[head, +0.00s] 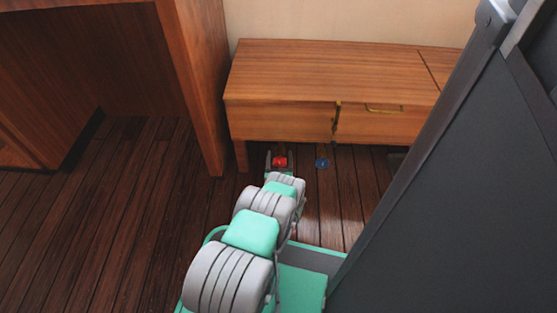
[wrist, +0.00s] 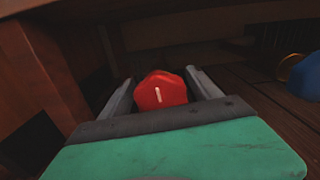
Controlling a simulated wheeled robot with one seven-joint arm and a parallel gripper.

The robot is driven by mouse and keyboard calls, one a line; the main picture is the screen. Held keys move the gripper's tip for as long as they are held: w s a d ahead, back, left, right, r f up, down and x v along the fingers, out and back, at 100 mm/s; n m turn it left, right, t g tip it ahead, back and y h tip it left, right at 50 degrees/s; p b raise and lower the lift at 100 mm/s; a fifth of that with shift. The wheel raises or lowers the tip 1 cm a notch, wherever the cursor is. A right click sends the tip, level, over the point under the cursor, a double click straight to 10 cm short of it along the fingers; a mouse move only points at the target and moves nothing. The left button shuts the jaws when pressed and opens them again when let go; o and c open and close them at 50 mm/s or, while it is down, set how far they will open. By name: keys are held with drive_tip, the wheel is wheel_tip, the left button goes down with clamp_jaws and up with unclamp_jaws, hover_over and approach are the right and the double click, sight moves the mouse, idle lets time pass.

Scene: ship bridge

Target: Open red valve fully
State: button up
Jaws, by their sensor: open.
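The red valve (head: 280,161) is low by the floor, in front of the wooden cabinet. In the wrist view the red valve (wrist: 160,91) is a rounded knob with a short white mark that stands nearly upright. My gripper (head: 279,160) reaches down to it. In the wrist view my gripper (wrist: 158,88) is open, with one finger on each side of the knob. A narrow gap seems to show on both sides, and I cannot tell whether either finger touches it. The valve's base is hidden behind my gripper.
A blue valve (head: 322,163) sits just right of the red one; it also shows in the wrist view (wrist: 305,77). The wooden cabinet (head: 285,121) stands behind. A wooden desk panel (head: 200,90) rises at left. A dark panel (head: 460,190) fills the right. Floor at left is clear.

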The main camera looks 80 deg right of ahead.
drive_tip(key=shift+s, duration=0.1)
drive_tip(key=c, duration=1.3)
